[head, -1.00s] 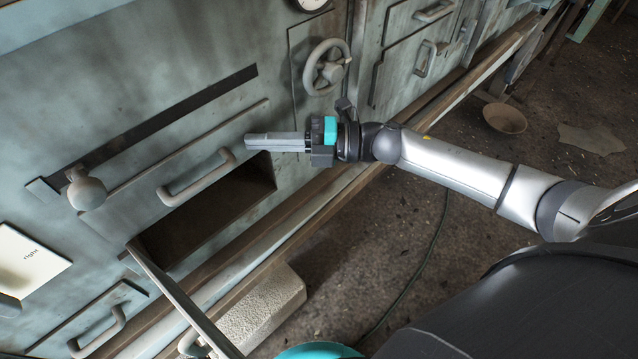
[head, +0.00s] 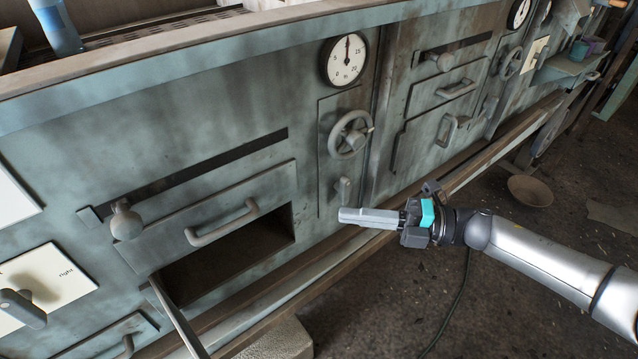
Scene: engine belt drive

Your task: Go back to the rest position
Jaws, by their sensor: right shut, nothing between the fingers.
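My right gripper (head: 345,215) shows in the head view with its arm coming in from the right. Its fingers are shut with nothing between them. They point left and sit in front of the machine's grey-green panel (head: 250,90), to the right of the open dark compartment (head: 235,255). A small crank handle (head: 343,190) is just behind and above the fingertips; I cannot tell whether they touch. My left gripper is not in view.
A drawer handle (head: 222,224), a round knob (head: 127,222), a handwheel (head: 350,135) and a dial gauge (head: 346,60) stick out from the panel. A ledge runs along its lower edge. A bowl (head: 530,190) lies on the floor at right. The floor around my right arm looks mostly open.

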